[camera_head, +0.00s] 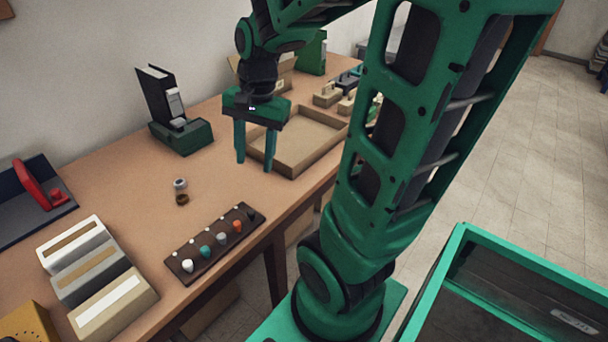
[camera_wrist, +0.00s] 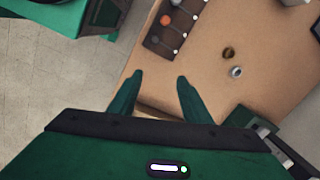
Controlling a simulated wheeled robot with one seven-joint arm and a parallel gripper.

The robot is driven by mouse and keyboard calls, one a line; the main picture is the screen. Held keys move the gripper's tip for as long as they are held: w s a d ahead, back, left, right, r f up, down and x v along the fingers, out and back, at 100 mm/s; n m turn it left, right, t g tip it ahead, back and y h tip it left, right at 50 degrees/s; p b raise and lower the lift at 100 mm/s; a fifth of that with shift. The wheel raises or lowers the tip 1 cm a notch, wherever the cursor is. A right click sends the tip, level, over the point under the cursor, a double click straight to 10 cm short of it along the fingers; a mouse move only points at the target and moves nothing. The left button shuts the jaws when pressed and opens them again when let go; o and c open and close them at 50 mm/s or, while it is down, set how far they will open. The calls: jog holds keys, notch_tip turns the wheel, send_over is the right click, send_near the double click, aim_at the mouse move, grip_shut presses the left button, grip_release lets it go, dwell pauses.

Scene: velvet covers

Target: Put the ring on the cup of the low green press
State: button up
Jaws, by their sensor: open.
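A small brown ring (camera_head: 182,199) lies on the table, with a small pale metallic ring-like piece (camera_head: 180,184) just behind it. In the wrist view the brown ring (camera_wrist: 228,52) and the pale piece (camera_wrist: 237,71) lie close together, right of my fingers. A press with a low green base (camera_head: 184,136) and a tall dark upright stands behind them near the wall; its cup is not clear. My gripper (camera_head: 254,165) is open and empty, pointing down above the near left part of a shallow tray, right of the rings. Its fingers show in the wrist view (camera_wrist: 160,77).
The shallow wooden tray (camera_head: 290,166) lies under my gripper. A dark strip with coloured knobs (camera_head: 179,263) lies at the front edge. Several pale boxes (camera_head: 88,268) and a red-handled device (camera_head: 40,188) stand at left. A taller green object (camera_head: 313,54) stands at the back. Table around the rings is clear.

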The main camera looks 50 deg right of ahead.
jog(key=shift+o, duration=0.5)
jog(key=s+d+n+g, duration=0.1)
jog(key=s+n, duration=0.6)
jog(key=s, duration=0.7)
jog(key=shift+d+h, duration=0.4)
jog(key=shift+d, duration=0.25)
jog(key=shift+f, duration=0.1)
jog(key=c, duration=0.4)
jog(key=shift+w+a, duration=0.1)
